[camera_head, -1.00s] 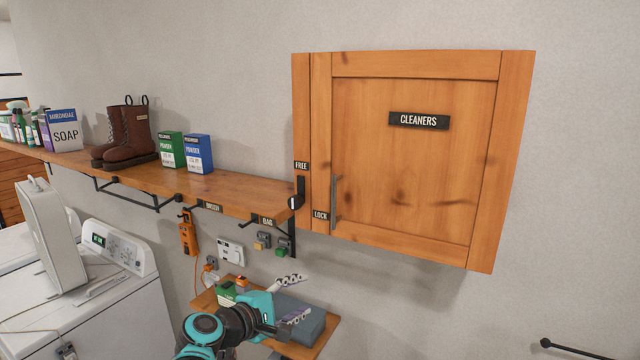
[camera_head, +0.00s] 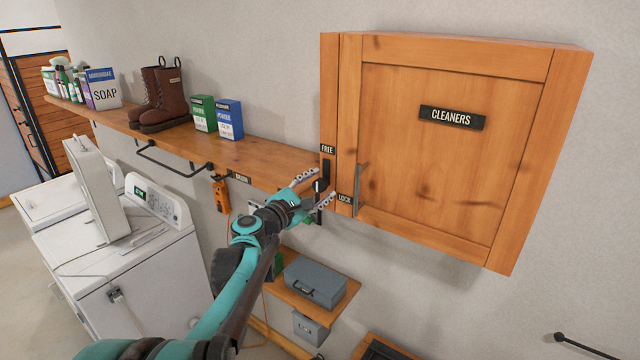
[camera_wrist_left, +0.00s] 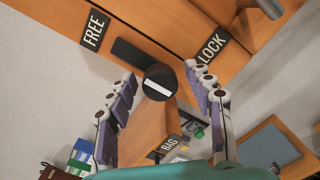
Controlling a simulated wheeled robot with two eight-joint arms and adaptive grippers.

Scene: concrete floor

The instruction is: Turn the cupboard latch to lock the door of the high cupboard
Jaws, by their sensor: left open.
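The high cupboard (camera_head: 340,110) hangs on the wall with its door (camera_head: 430,170) closed. The black latch (camera_head: 326,168) is on its left side strip, its bar upright below the FREE label (camera_head: 328,149). The LOCK label (camera_head: 345,198) is lower right. In the left wrist view the latch's round knob (camera_wrist_left: 159,82) has a white stripe, and its bar runs up and left towards the FREE side. My left gripper (camera_head: 323,184) is open, its fingers on either side of the knob; contact cannot be told. My right gripper is out of view.
The wooden shelf (camera_head: 255,155) with boots (camera_head: 163,95) and boxes runs left of the cupboard. The door's metal handle (camera_head: 361,188) is close to the right of my fingers. A lower shelf (camera_head: 345,296) holds a grey case (camera_head: 315,282). White machines (camera_head: 150,260) stand below left.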

